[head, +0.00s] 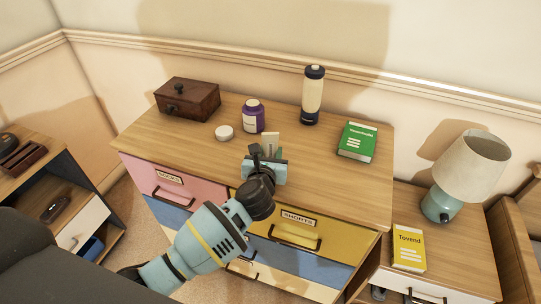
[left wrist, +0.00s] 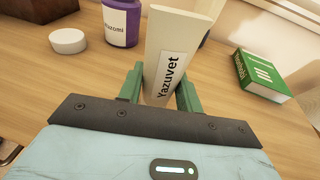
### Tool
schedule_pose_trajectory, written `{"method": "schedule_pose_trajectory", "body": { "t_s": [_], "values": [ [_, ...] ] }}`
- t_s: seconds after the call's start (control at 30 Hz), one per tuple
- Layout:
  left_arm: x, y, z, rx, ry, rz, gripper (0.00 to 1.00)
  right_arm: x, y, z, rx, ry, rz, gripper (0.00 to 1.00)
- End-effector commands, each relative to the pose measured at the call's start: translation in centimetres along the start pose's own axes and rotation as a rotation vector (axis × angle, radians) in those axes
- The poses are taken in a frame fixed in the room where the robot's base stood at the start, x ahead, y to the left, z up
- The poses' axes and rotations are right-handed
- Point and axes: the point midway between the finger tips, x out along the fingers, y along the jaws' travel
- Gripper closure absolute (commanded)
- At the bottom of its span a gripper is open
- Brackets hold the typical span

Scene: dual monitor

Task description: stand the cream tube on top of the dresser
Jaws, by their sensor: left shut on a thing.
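The cream tube (left wrist: 178,48) is a pale tapered tube labelled "Yazuvet". In the left wrist view it stands roughly upright between the green fingers of my left gripper (left wrist: 160,88), which is shut on it. In the head view the tube (head: 272,141) shows only in part above the left gripper (head: 267,156), over the front middle of the dresser top (head: 210,148). I cannot tell whether the tube's base touches the wood; the gripper hides it. My right gripper is not in view.
On the dresser top are a wooden box (head: 188,99), a white round lid or puck (head: 224,132), a purple jar (head: 253,116), a tall bottle (head: 313,95) and a green book (head: 357,142). The dresser's front right top is clear.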

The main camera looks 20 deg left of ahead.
Motion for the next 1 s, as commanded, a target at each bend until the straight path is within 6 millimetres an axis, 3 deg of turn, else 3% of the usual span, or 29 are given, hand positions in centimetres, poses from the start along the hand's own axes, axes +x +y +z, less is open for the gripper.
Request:
{"method": "schedule_pose_trajectory", "body": {
  "t_s": [0.1, 0.53, 0.57, 0.7, 1.0],
  "values": [
    [0.22, -0.02, -1.05, 0.0, 0.001, 0.0, 0.88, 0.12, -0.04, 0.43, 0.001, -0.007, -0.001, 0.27],
    [0.29, -0.01, -1.45, -0.001, 0.0, 0.001, 0.88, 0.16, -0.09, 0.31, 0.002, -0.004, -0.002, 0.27],
    [0.3, -0.01, -1.49, -0.001, 0.0, 0.001, 0.64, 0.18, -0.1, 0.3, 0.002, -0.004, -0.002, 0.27],
    [0.29, -0.01, -1.36, -0.001, -0.001, 0.001, 0.46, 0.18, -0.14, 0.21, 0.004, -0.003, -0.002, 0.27],
    [0.27, -0.02, -1.25, -0.001, -0.002, 0.0, 0.43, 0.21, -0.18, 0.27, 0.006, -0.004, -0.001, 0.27]
  ]
}}
